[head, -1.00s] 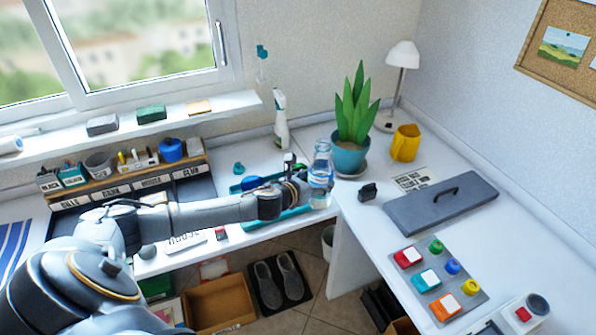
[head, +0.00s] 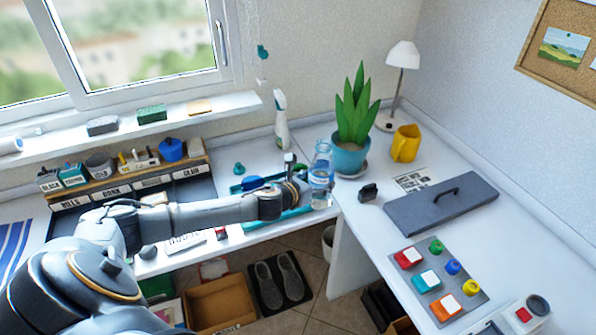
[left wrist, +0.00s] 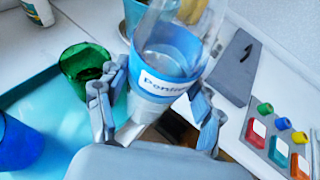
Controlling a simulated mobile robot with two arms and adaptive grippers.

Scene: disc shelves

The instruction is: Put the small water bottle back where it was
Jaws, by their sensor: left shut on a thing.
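The small water bottle (head: 321,176) is clear with a blue label and stands about upright near the desk corner, in front of the potted plant. My left gripper (head: 304,184) reaches it from the left and is shut on it. In the left wrist view the bottle's label (left wrist: 168,84) shows between the two fingers of the left gripper (left wrist: 158,98). I cannot tell whether the bottle's base touches the desk. My right gripper is not in view.
A teal tray (left wrist: 48,118) beside the gripper holds a green cup (left wrist: 84,66) and a blue cup (left wrist: 18,142). The potted plant (head: 349,158) is close behind the bottle.

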